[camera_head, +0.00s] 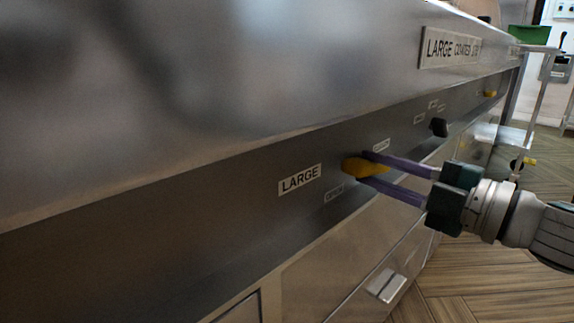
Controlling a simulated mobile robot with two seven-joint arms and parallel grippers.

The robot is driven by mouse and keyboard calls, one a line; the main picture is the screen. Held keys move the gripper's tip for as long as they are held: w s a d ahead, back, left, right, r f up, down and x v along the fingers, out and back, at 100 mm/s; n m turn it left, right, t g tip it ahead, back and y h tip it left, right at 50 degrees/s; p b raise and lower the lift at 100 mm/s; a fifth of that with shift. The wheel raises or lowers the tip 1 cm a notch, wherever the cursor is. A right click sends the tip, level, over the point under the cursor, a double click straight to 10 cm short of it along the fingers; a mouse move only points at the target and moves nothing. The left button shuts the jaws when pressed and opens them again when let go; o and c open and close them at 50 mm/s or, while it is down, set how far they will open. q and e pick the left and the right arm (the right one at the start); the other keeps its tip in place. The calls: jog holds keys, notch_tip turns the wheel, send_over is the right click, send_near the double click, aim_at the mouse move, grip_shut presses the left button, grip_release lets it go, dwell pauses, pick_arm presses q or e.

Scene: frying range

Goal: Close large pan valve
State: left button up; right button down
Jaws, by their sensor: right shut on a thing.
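The large pan valve handle (362,168) is a yellow lever on the dark front panel, right of the "LARGE" label (300,179). It points to the right, roughly along the panel. My right gripper (372,168) comes in from the right, with its two purple fingers on either side of the yellow handle, one above and one below. It is shut on the handle. The handle's far side is partly hidden by the upper finger. My left gripper is not in view.
A black knob (439,127) and another yellow handle (490,94) sit farther right along the panel. A drawer pull (386,286) is below. The metal counter edge overhangs the panel. Wooden floor (480,280) is clear at lower right.

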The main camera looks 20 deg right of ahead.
jog(key=shift+f+n, duration=0.1)
jog(key=shift+n, duration=1.5)
jog(key=c, duration=0.7)
grip_release()
jog(key=shift+s, duration=0.1)
jog(key=p+v, duration=0.2)
jog(key=v, duration=0.8)
